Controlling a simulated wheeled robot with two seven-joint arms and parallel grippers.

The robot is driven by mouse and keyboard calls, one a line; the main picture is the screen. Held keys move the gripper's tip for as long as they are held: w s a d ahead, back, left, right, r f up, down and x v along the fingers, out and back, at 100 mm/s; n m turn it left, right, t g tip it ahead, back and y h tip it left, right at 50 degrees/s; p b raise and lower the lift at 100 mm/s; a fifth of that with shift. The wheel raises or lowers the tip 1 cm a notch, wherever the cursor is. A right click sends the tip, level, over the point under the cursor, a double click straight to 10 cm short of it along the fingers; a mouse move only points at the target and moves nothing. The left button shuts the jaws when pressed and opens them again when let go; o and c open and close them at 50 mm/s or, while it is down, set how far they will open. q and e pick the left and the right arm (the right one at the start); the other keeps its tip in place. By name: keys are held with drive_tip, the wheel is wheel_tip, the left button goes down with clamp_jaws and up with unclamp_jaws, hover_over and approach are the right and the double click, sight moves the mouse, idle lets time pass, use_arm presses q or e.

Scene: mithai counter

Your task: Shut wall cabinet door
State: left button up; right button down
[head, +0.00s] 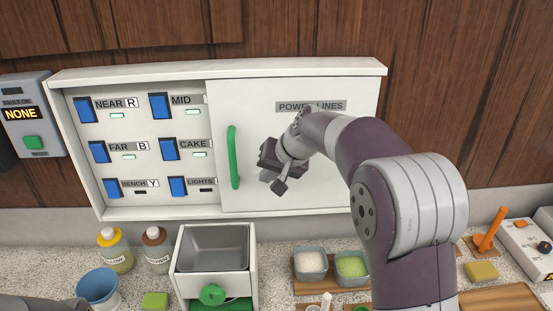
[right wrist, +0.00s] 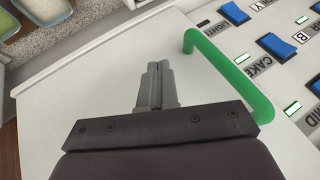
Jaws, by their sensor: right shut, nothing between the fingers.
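The wall cabinet (head: 300,69) is a shallow white box. Its white door panel (head: 345,190), labelled POWER LINES, covers the right part, while the left part stands open with blue switches showing. A green vertical handle (head: 233,157) is near the door's left edge; it also shows in the right wrist view (right wrist: 235,75). My right gripper (head: 271,184) is in front of the door, to the right of the handle. In the right wrist view its fingers (right wrist: 155,78) are shut and empty, beside the handle and apart from it. My right arm hides part of the door. My left gripper is not in view.
Blue switches (head: 160,105) with small lamps sit in the open left part. A grey box reading NONE (head: 34,115) hangs left of the cabinet. Below on the counter are bottles (head: 156,258), a metal tray (head: 216,235), small bowls (head: 351,268) and a blue cup (head: 97,287).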

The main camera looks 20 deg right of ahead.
use_arm(q)
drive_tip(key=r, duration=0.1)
drive_tip(key=p, duration=0.1)
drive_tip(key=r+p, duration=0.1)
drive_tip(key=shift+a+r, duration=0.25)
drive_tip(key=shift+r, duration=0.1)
use_arm(e)
drive_tip(key=a, duration=0.1)
drive_tip(key=w+a, duration=0.1)
drive_tip(key=a, duration=0.1)
drive_tip(key=w+a, duration=0.1)
drive_tip(key=shift+a+f, duration=0.2)
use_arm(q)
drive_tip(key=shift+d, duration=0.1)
use_arm(e)
drive_tip(key=shift+d, duration=0.1)
